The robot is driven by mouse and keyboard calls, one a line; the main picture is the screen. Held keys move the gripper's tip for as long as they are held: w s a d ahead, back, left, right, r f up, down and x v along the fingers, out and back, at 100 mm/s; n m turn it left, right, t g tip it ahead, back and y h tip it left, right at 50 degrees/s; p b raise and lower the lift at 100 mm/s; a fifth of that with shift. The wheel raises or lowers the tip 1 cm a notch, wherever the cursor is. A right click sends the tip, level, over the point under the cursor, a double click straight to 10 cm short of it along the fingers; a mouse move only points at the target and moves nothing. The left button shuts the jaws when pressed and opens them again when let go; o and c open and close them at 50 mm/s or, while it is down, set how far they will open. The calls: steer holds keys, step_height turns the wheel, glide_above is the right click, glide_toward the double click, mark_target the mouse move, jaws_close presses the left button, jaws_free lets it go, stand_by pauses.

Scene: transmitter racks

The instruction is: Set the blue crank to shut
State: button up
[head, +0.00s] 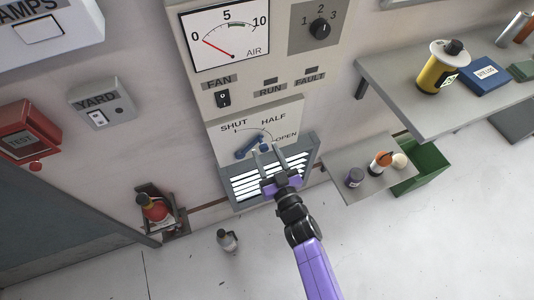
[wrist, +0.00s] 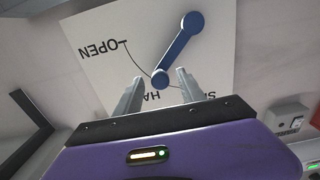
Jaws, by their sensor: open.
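The blue crank (head: 251,147) is on a pale dial plate (head: 222,142) marked SHUT, HALF and OPEN, low on the grey panel. In the wrist view the dial is upside down, and the crank (wrist: 176,49) runs from a round pivot at upper right to a round knob. Its knob end points roughly toward HALF there, clear of OPEN; the exact setting is hard to tell. My gripper (head: 267,150) is open in front of the dial. In the wrist view its fingertips (wrist: 160,83) are either side of the knob end; contact cannot be told. The fingers partly hide the labels.
A louvred vent (head: 234,196) is under the dial. A FAN switch (head: 223,98) and rotary knob (head: 320,29) are above. A bottle (head: 228,241) stands on the open floor.

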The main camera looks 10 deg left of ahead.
jaws_close()
stand_by(1.4)
